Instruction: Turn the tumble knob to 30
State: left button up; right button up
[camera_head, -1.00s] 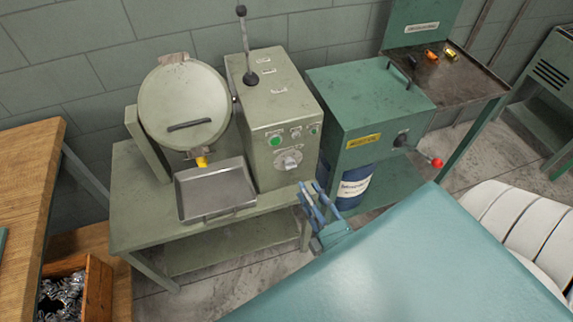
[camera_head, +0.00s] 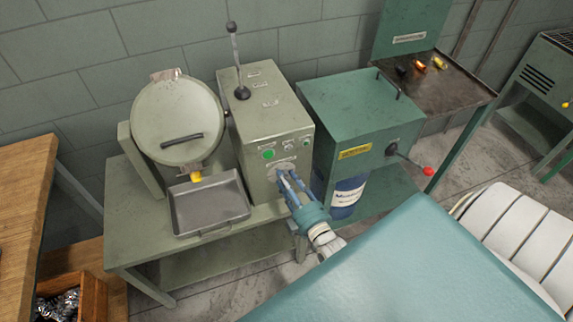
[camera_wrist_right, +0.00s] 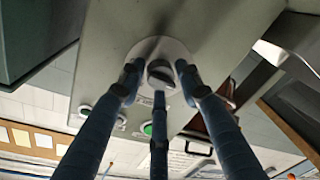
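The tumble knob (camera_wrist_right: 160,73) is a round grey knob on a pale dial plate (camera_wrist_right: 155,50), seen in the right wrist view. In the head view the dial (camera_head: 285,166) is on the front of the grey-green control box (camera_head: 265,115), partly covered by my right gripper (camera_head: 287,178). My right gripper's blue fingers (camera_wrist_right: 160,82) are spread around the knob, with gaps between fingertips and knob; contact does not show. The scale numbers and the knob's setting are too small to read. My left gripper is not in view.
A green button (camera_head: 268,154) sits above the dial. A round drum (camera_head: 178,115) and a metal tray (camera_head: 208,202) stand left of the box. A green machine (camera_head: 355,115) with a red-tipped crank (camera_head: 428,171) stands close on the right.

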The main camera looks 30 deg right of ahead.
jog(key=c, duration=0.6)
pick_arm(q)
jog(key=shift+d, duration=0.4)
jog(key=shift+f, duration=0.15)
pick_arm(e)
jog(key=shift+m, duration=0.3)
pick_arm(q)
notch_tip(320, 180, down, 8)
jog(key=b, duration=0.8)
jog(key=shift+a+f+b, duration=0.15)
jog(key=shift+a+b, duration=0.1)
jog(key=shift+b, duration=0.05)
pick_arm(e)
jog(key=shift+a+n+g+h, duration=0.15)
jog(key=shift+n+h, duration=0.5)
jog(key=shift+n, duration=5)
jog(key=shift+a+n+g+h, duration=0.1)
jog(key=shift+n+h, duration=0.6)
jog(key=shift+n, duration=5)
jog(key=shift+a+n+g+h, duration=0.15)
jog(key=shift+n+h, duration=0.5)
jog(key=shift+n, duration=5)
jog(key=shift+d, duration=0.1)
